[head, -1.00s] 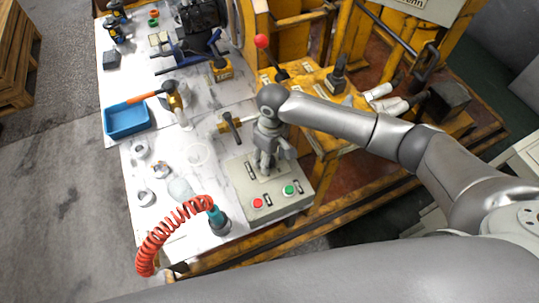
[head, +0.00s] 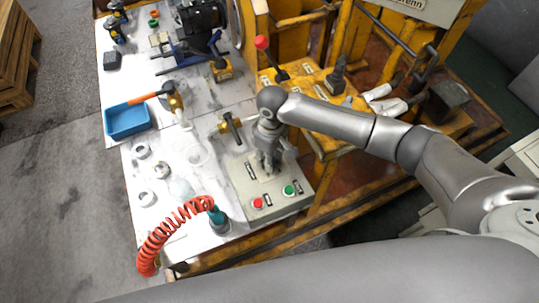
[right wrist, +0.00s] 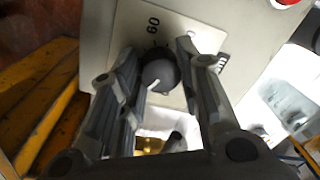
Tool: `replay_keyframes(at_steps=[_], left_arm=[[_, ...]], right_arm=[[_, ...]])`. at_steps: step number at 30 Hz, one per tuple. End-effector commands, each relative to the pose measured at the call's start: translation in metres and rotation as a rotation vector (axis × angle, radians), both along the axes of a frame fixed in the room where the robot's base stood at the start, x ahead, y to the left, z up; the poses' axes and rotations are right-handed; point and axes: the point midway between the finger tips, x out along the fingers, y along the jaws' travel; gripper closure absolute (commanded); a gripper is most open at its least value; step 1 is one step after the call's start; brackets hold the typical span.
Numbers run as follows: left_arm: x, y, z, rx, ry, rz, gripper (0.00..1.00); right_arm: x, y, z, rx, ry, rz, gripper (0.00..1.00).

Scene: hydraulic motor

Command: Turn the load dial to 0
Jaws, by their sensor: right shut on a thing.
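The load dial (right wrist: 158,72) is a dark round knob with a white pointer mark on a pale plate in the right wrist view. The number 60 is printed beside it, and the pointer mark is on the side away from that number. My right gripper (right wrist: 158,75) has its fingers on both sides of the knob and is shut on it. In the head view my right gripper (head: 268,165) reaches down onto the grey control box (head: 240,185) and hides the dial. My left gripper is not in view.
A red button (head: 258,203) and a green button (head: 289,190) sit at the box's near edge. A red coiled hose (head: 170,230) lies to its left. A blue tray (head: 127,120), a hammer (head: 150,96) and several metal rings lie on the white bench top.

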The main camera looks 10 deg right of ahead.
Motion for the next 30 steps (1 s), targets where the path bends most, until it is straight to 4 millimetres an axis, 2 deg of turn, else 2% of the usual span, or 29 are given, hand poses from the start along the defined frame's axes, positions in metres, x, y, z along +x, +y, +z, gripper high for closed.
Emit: replay_keyframes(at_steps=[12, 30], left_arm=[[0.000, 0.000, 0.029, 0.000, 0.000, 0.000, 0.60], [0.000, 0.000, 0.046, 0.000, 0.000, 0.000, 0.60]], right_arm=[[0.000, 0.001, 0.003, 0.000, 0.001, 0.337, 0.92], [0.001, 0.001, 0.001, 0.001, 0.001, 0.841, 0.92]])
